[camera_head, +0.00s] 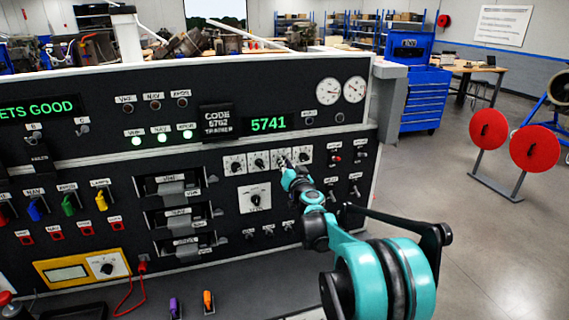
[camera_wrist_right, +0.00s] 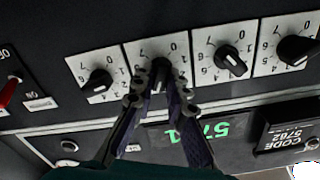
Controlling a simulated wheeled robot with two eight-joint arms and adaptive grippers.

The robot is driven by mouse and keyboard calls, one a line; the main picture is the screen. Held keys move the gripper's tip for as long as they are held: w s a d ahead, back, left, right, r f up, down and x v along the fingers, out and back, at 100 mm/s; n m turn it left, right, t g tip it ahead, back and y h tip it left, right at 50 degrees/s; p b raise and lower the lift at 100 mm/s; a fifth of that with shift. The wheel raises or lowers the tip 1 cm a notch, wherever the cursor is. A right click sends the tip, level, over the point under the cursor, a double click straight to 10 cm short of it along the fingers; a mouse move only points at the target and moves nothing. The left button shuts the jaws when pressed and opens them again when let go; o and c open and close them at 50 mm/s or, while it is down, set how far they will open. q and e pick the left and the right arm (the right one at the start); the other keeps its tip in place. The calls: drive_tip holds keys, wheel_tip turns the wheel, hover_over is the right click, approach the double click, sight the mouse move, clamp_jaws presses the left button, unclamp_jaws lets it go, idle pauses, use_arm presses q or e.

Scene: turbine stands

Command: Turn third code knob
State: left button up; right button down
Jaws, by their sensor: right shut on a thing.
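A row of several black code knobs on white numbered plates sits on the dark panel under a green display (camera_head: 269,123) reading 5741. The third code knob (camera_wrist_right: 160,70) is third from the left in the head view, where my right gripper partly hides it. My right gripper (camera_head: 284,164) reaches the panel from the lower right. In the upside-down wrist view its two fingertips (camera_wrist_right: 158,92) are shut on the third knob, one on each side. The neighbouring knobs (camera_wrist_right: 230,62) and (camera_wrist_right: 98,80) stand free. My left gripper is not in view.
A label (camera_head: 217,121) left of the display reads CODE 5762 TRAINER. Colored levers and a yellow-framed unit (camera_head: 84,268) are at the left.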

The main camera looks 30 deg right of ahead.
drive_tip(key=shift+d+f+m+p, duration=0.15)
drive_tip(key=shift+m+p, duration=0.2)
drive_tip(key=shift+m, duration=3.4)
drive_tip(key=shift+f+m+p, duration=0.1)
drive_tip(key=shift+m+p, duration=0.25)
drive_tip(key=shift+m, duration=3.4)
drive_tip(key=c, duration=1.5)
unclamp_jaws()
drive_tip(key=shift+c, duration=0.2)
drive_tip(key=shift+s, duration=0.1)
drive_tip(key=v, duration=1.2)
